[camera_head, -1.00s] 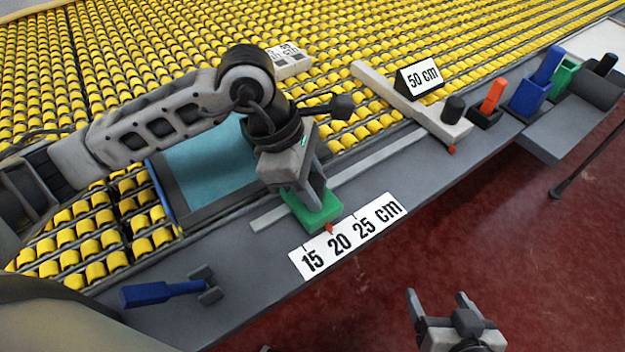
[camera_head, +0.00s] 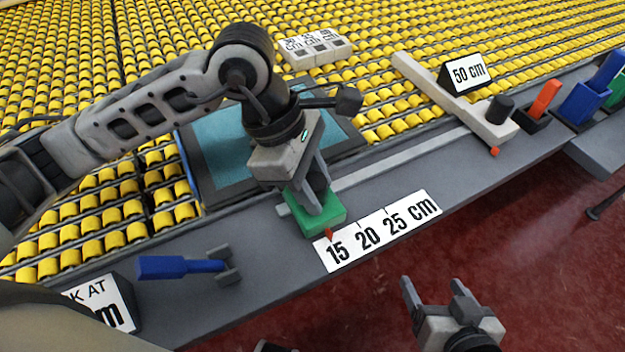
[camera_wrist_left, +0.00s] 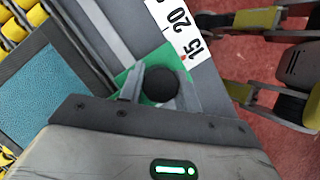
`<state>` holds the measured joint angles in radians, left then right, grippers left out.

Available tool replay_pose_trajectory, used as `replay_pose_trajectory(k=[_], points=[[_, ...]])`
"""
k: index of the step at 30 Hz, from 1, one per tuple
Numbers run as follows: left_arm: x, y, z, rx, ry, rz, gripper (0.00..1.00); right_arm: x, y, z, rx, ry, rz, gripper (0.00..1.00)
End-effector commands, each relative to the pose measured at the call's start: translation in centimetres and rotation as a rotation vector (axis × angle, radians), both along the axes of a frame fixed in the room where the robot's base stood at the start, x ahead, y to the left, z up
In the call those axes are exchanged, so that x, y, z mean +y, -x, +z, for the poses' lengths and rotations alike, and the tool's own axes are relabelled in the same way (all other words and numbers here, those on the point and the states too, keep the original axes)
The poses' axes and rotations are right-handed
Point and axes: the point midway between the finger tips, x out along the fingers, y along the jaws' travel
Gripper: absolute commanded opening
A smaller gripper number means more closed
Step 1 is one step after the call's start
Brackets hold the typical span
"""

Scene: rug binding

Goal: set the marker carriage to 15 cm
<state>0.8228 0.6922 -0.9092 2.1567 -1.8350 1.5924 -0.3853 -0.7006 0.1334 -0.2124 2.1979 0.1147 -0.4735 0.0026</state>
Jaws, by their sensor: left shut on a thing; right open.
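The green marker carriage (camera_head: 331,214) sits on the grey rail (camera_head: 400,160) at the table's front edge. Its red pointer (camera_head: 329,233) stands at the 15 end of the white scale (camera_head: 375,232), close to the 15 mark; the exact alignment is hard to tell. My left gripper (camera_head: 318,200) is shut on the carriage's dark knob, which shows as a black round top (camera_wrist_left: 161,85) between the fingers in the left wrist view. The green carriage (camera_wrist_left: 150,58) also shows there beneath the fingers. My right gripper (camera_head: 432,295) is open and empty, in front of the table over the red floor.
A blue-handled tool (camera_head: 180,267) lies on the table at left, near a partly hidden sign (camera_head: 105,303). A white arm with a black knob (camera_head: 502,109) and a 50 cm sign (camera_head: 468,73) stand at right. A teal rug (camera_head: 222,150) lies behind the rail.

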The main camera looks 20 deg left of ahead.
Motion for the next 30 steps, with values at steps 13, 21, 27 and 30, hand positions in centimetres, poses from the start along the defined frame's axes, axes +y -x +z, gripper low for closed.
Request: replay_pose_trajectory(k=[13, 21, 27, 30], points=[[0.2, 0.2, 0.0, 0.003, -0.006, -0.002, 0.55, 0.0, 0.1, -0.1, 0.002, 0.000, -0.003, 0.74], [1.4, 0.0, 2.8, -0.003, -0.007, 0.001, 0.55, 0.0, -0.2, 0.1, -0.005, 0.000, -0.002, 0.74], [3.2, -0.1, 7.3, -0.004, -0.007, 0.001, 0.55, 0.0, -0.3, 0.2, -0.008, 0.000, -0.002, 0.74], [4.1, -0.1, 9.6, -0.003, -0.007, 0.001, 0.55, 0.0, -0.4, 0.3, -0.008, 0.000, -0.002, 0.74]])
